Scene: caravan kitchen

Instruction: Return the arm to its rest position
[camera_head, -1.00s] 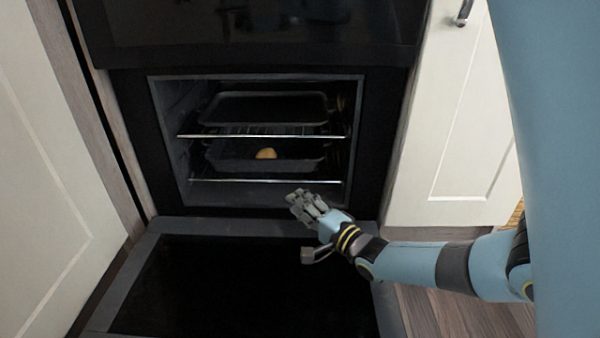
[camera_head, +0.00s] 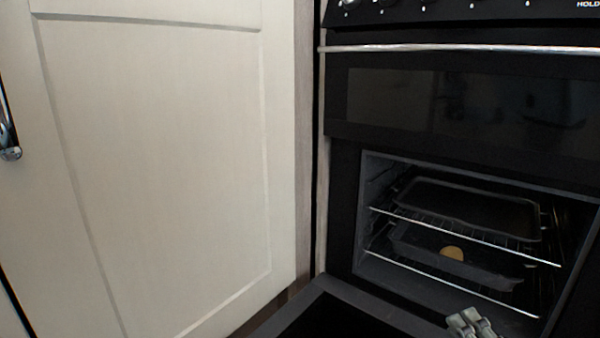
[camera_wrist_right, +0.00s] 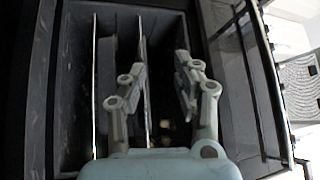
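My right gripper (camera_head: 473,322) shows only partly at the bottom right edge of the head view, in front of the open oven (camera_head: 364,215). In the right wrist view its fingers (camera_wrist_right: 163,68) are spread apart with nothing held between them, and they point into the oven cavity. A small round golden piece of food (camera_head: 452,253) lies in the lower dark tray (camera_head: 490,277), apart from the gripper. My left gripper is not in view, and most of the right arm is outside the head view.
The lowered oven door (camera_head: 375,308) spans the floor side of the opening. An upper tray (camera_head: 470,205) and wire racks sit in the oven. A cream cabinet door (camera_head: 160,150) stands to the left. A steel handle bar (camera_head: 460,48) crosses the upper oven.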

